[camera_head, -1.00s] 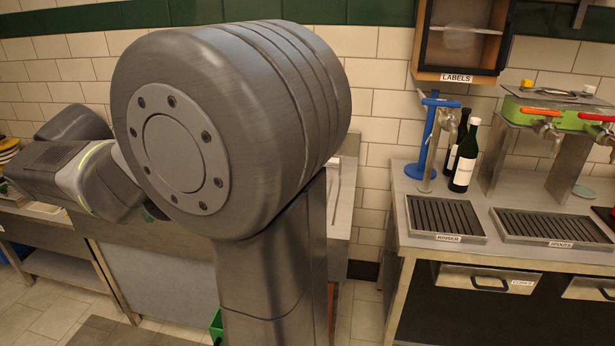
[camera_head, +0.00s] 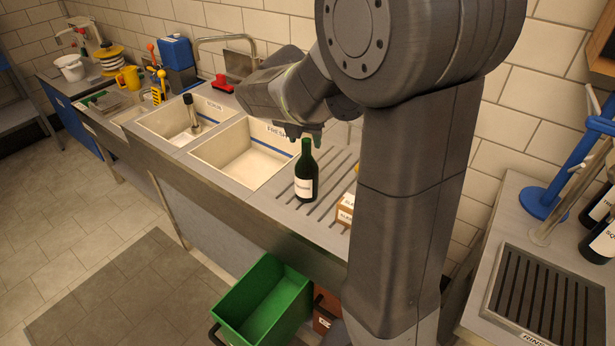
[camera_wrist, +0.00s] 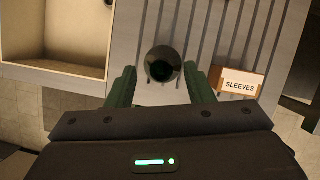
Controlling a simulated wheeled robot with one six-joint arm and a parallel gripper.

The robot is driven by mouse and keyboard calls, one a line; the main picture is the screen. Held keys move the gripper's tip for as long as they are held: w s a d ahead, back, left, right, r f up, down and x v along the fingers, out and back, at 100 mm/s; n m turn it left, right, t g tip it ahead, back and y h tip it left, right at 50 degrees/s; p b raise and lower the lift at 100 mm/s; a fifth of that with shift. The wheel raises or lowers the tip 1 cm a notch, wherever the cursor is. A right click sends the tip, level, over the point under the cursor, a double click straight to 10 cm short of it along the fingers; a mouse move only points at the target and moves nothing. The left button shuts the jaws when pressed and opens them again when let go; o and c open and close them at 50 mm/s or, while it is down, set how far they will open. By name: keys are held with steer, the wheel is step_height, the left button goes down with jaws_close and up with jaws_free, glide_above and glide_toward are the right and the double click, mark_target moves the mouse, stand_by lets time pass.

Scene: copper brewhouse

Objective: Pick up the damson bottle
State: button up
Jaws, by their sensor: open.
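A dark green bottle with a white label (camera_head: 306,172) stands upright on the ribbed drainboard (camera_head: 330,205) beside the sinks; its label is too small to read, so I cannot tell whether it is the damson bottle. My gripper (camera_head: 303,132) is just above its neck, pointing down. In the wrist view, the bottle (camera_wrist: 163,64) is seen from above, with its round mouth between the two green fingers of my gripper (camera_wrist: 160,72). The fingers are open, with a gap on both sides of the bottle.
A small box labelled SLEEVES (camera_wrist: 238,82) is right of the bottle; it also shows in the head view (camera_head: 345,208). The fresh sink (camera_head: 240,155) lies to the left. A green crate (camera_head: 262,305) is below the counter. Dark bottles (camera_head: 602,228) stand by a blue stand (camera_head: 575,165).

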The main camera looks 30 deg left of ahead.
mark_target(307, 170)
steer(key=x, duration=0.4)
steer(key=shift+w+d, duration=0.1)
steer(key=shift+w, duration=0.1)
jaws_close()
